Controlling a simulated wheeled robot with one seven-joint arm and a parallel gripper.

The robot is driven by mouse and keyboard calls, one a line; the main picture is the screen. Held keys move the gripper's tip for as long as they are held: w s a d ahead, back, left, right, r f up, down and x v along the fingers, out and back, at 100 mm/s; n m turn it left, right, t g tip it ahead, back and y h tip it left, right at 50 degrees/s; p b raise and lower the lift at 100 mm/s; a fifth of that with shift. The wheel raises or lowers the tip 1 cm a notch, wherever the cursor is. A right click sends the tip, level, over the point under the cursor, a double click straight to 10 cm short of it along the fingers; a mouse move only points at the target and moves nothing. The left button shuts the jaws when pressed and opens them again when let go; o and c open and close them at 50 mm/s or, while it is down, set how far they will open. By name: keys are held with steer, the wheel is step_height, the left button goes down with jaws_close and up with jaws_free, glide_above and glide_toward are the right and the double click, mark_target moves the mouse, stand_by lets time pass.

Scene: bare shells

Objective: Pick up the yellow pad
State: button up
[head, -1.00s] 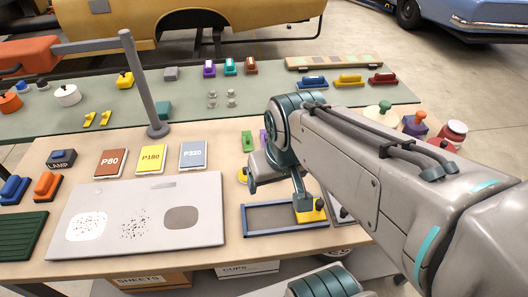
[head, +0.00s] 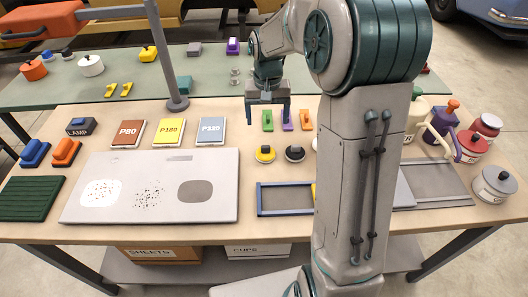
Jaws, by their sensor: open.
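A round yellow pad (head: 265,157) with a dark top lies on the wooden bench, next to a similar black one (head: 294,154). A sliver of another yellow piece (head: 314,191) shows at the right of the blue-framed tray (head: 262,201), mostly hidden behind my arm. I cannot tell from this view which one the task names. My gripper (head: 268,116) points down, open with its two fingers apart and nothing between them. It appears above and behind the round yellow pad, near the far edge of the wooden top.
Small green (head: 267,120), purple (head: 287,121) and orange (head: 306,119) blocks stand near my gripper. A grey post (head: 166,60) rises to its left. Cans and bottles (head: 471,147) stand at the right, partly behind my arm.

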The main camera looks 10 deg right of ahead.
mark_target(266, 146)
step_height(266, 146, down, 9)
steer(key=shift+w+r+p, duration=0.15)
steer(key=shift+p, duration=0.2)
steer(key=shift+w+a+f+p, duration=0.1)
steer(key=shift+f+p, duration=0.25)
steer(key=shift+f, duration=1)
steer(key=shift+a+f+p, duration=0.1)
steer(key=shift+f+p, duration=0.2)
steer(key=shift+f, duration=1.05)
steer(key=c, duration=1)
